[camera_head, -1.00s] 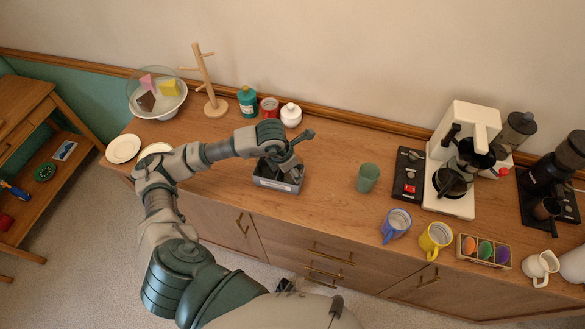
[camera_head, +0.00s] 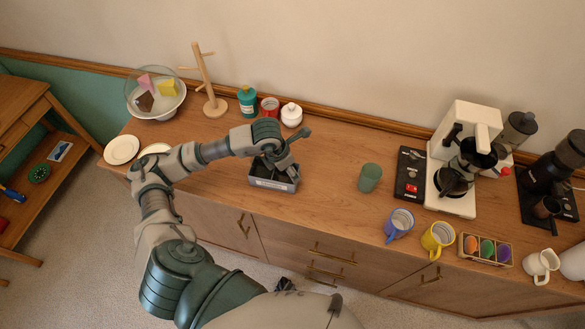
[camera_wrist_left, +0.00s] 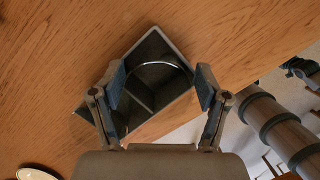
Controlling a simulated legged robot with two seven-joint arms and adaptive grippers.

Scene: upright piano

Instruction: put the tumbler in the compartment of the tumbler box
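The grey tumbler box (camera_head: 272,184) stands on the wooden sideboard, and its dark compartments show in the wrist view (camera_wrist_left: 178,98). A thin, bright curved rim (camera_wrist_left: 160,63) lies over one compartment there; it looks like a clear tumbler, barely visible, and its depth is hard to judge. My left gripper (camera_head: 280,168) is low over the box. In the wrist view its fingers (camera_wrist_left: 161,85) are spread on either side of the rim, with gaps visible. A dark part (camera_head: 285,284) at the sideboard's front may be my right gripper; its fingers are unclear.
A green cup (camera_head: 370,177) stands right of the box, with blue (camera_head: 399,224) and yellow (camera_head: 438,238) mugs farther right. A coffee maker (camera_head: 465,155) stands behind them. Jars (camera_head: 247,100) and a wooden mug tree (camera_head: 207,80) stand behind the box. Sideboard between box and green cup is clear.

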